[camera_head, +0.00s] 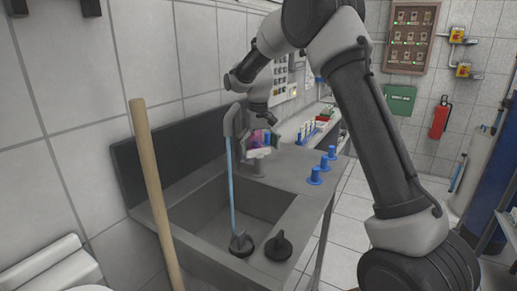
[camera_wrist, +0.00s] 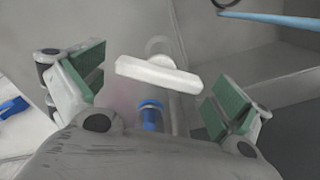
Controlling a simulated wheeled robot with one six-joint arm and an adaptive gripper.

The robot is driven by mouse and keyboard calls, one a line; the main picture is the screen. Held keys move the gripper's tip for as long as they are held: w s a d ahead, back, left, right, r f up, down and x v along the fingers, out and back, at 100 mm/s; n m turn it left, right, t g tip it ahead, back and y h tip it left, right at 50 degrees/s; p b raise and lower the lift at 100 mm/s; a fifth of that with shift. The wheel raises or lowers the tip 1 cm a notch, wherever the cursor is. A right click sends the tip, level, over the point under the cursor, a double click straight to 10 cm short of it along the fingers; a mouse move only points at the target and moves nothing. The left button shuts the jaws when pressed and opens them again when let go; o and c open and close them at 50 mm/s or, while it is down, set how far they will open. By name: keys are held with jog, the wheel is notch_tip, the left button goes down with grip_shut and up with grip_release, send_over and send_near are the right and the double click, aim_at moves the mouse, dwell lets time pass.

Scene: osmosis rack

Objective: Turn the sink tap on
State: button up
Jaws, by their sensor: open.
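The sink (camera_head: 190,212) is a grey basin with a flat counter against the tiled wall. A grey spout-like shape (camera_head: 231,120) rises at the basin's back, beside my gripper. My gripper (camera_head: 262,141) hangs above the counter behind the basin. In the wrist view my gripper (camera_wrist: 155,89) is open, with green pads at left and right. A pale bar, which looks like the tap's lever (camera_wrist: 158,74), lies crosswise between the pads and apart from both. A blue ring (camera_wrist: 151,116) shows below it.
A light blue rod (camera_head: 232,190) stands in the basin, by a dark round piece (camera_head: 241,243). A black knob-like piece (camera_head: 278,246) sits at the front rim. Blue fittings (camera_head: 315,176) stand along the right counter edge. A wooden pole (camera_head: 153,185) leans at left. Open floor lies right.

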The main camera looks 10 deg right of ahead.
aim_at(259, 149)
jog(key=shift+c, duration=0.2)
jog(key=c, duration=0.8)
jog(key=shift+m, duration=0.5)
jog(key=o, duration=0.8)
jog(key=shift+o, duration=0.2)
notch_tip(259, 149, up, 8)
jog(key=shift+f, duration=0.2)
